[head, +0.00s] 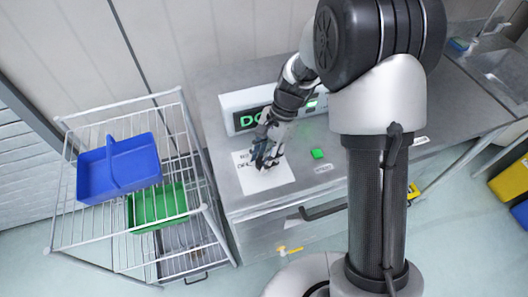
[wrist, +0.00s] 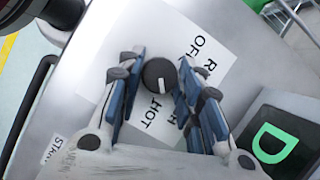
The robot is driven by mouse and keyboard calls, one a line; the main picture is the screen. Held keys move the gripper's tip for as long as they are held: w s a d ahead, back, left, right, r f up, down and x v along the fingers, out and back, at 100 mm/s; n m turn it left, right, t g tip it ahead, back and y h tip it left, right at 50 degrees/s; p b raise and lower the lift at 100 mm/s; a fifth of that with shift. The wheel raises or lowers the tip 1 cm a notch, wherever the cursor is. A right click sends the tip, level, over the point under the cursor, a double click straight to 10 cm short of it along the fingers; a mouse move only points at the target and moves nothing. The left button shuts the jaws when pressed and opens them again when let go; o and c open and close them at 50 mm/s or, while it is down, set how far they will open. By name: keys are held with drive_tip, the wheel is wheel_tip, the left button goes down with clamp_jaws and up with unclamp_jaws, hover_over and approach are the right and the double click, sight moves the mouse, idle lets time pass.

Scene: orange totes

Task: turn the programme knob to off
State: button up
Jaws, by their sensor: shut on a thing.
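The programme knob (wrist: 160,76) is a round dark grey knob on a white label sheet (wrist: 215,75) in the wrist view. A white mark on it points down in the picture, towards the word HOT. The word OFF is printed up and right of the knob. Other words are partly covered by my fingers. My gripper (wrist: 160,72) has its blue-padded fingers on both sides of the knob and is shut on it. In the head view my gripper (head: 265,157) is down over the label sheet (head: 250,183) and hides the knob.
A green button (head: 317,154) is right of the sheet. A display box with green letters (head: 228,105) stands behind. At the left, a wire rack (head: 60,215) holds a blue tote (head: 97,178) and a green tote (head: 172,203). The counter front has a dark handle (head: 325,211).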

drive_tip(key=n+h+p, duration=0.1)
drive_tip(key=n, duration=0.2)
drive_tip(key=n+g+p, duration=0.1)
drive_tip(key=n+p, duration=0.1)
drive_tip(key=shift+w+a+r+n+g+h, duration=0.1)
drive_tip(key=shift+a+r+n+g+h, duration=0.05)
drive_tip(key=shift+n+g+h, duration=0.2)
drive_tip(key=n+h+p, duration=0.1)
drive_tip(key=n, duration=0.1)
drive_tip(key=n+h+p, duration=0.1)
drive_tip(key=n, duration=0.2)
drive_tip(key=shift+a+n+p, duration=0.15)
drive_tip(key=shift+n+p, duration=0.1)
drive_tip(key=shift+p, duration=0.05)
drive_tip(key=n+h, duration=0.1)
drive_tip(key=n, duration=0.2)
drive_tip(key=n+h+p, duration=0.1)
drive_tip(key=n, duration=0.2)
drive_tip(key=shift+a+h+p, duration=0.15)
drive_tip(key=shift+h+p, duration=0.1)
drive_tip(key=shift+p, duration=0.05)
drive_tip(key=n+t, duration=0.1)
drive_tip(key=n, duration=0.1)
drive_tip(key=n+t+h+p, duration=0.1)
drive_tip(key=n, duration=0.2)
drive_tip(key=shift+n, duration=0.4)
drive_tip(key=o, duration=1)
drive_tip(key=shift+a, duration=0.1)
